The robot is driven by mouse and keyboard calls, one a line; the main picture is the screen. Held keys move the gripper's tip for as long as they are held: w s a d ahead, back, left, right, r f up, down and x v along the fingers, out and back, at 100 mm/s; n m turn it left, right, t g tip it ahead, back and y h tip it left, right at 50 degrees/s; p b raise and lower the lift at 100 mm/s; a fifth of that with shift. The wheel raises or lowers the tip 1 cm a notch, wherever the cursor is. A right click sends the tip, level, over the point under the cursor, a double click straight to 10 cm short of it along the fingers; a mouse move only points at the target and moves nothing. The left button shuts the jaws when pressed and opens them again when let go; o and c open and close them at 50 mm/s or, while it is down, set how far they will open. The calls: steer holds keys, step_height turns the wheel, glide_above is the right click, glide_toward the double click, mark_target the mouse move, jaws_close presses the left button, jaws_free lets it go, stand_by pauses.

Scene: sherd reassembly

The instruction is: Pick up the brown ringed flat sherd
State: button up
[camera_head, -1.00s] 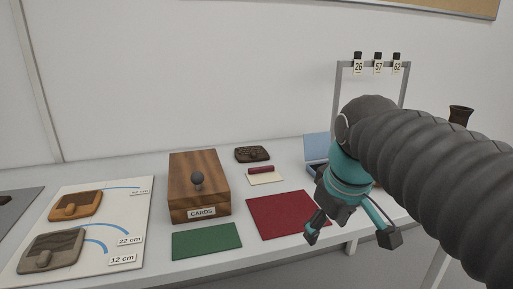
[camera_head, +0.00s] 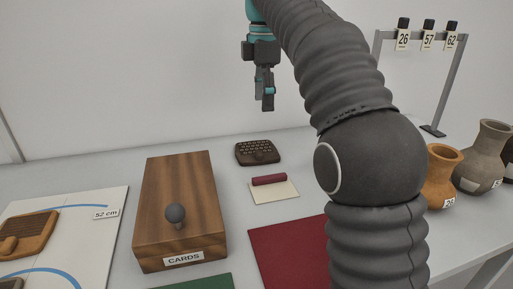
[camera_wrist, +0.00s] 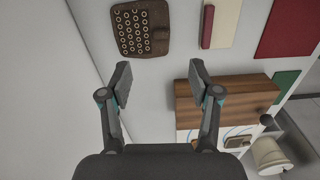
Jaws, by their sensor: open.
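The brown ringed flat sherd (camera_head: 257,152) lies flat on the white table near the wall, behind the card box. It is dark brown with rows of small rings, and it also shows at the top of the wrist view (camera_wrist: 141,28). My gripper (camera_head: 265,104) hangs above the table, up and slightly right of the sherd in the head view. In the wrist view my gripper (camera_wrist: 160,70) has its two fingers spread wide with nothing between them. The sherd is apart from the fingers, beyond their tips and a little left. No part of it is hidden.
The wooden card box (camera_head: 180,212) with a dark knob stands in front of the sherd. A red mat (camera_head: 290,252), jars (camera_head: 441,178) and a number stand (camera_head: 452,88) are further right.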

steer(key=b, duration=0.3)
glide_above(259, 152)
steer(key=d, duration=0.1)
step_height(259, 152, down, 7)
steer(key=shift+w+f, duration=0.1)
steer(key=shift+a+f+b, duration=0.25)
steer(key=shift+f+b, duration=0.25)
steer(key=shift+f, duration=1.05)
steer(key=shift+a+f+b, duration=0.2)
steer(key=shift+f+b, duration=0.25)
steer(key=shift+f, duration=1.1)
jaws_close()
steer(key=shift+r, duration=0.1)
